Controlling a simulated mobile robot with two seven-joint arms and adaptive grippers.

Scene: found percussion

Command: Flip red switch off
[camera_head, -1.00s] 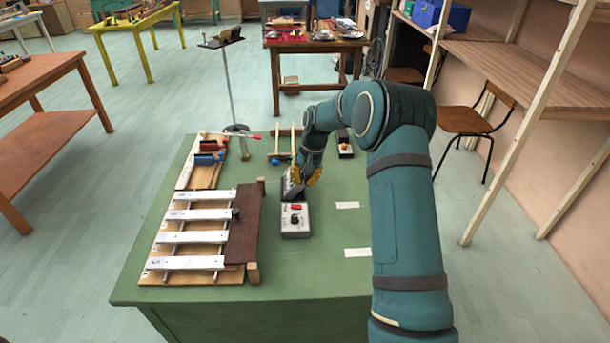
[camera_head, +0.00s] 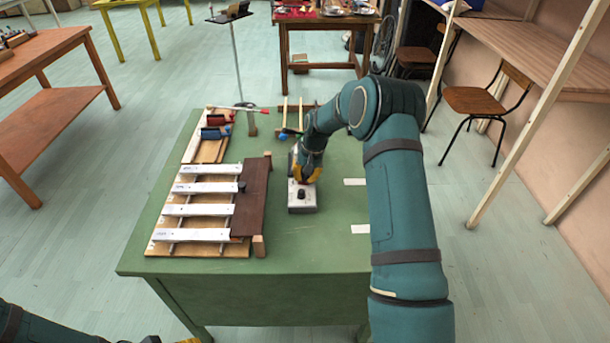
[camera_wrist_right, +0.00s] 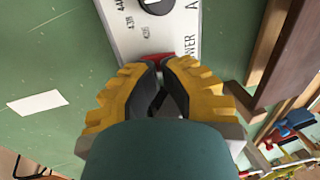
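A small grey box (camera_head: 303,206) with a black knob sits on the green table. In the right wrist view the box (camera_wrist_right: 125,38) shows printed markings and part of the word POWER. The red switch (camera_wrist_right: 158,57) is at its near edge there, partly covered by my fingertips. My right gripper (camera_head: 304,180) is over the far end of the box. In the wrist view its yellow-backed fingers (camera_wrist_right: 160,66) are shut, with the tips together at the switch; contact cannot be told. My left gripper (camera_head: 170,341) barely shows at the bottom edge.
A xylophone-like instrument (camera_head: 205,208) with white bars lies left of the box on the green table (camera_head: 320,245). A board with red and blue pieces (camera_head: 210,140) lies behind it. White paper strips (camera_head: 359,229) lie right of the box.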

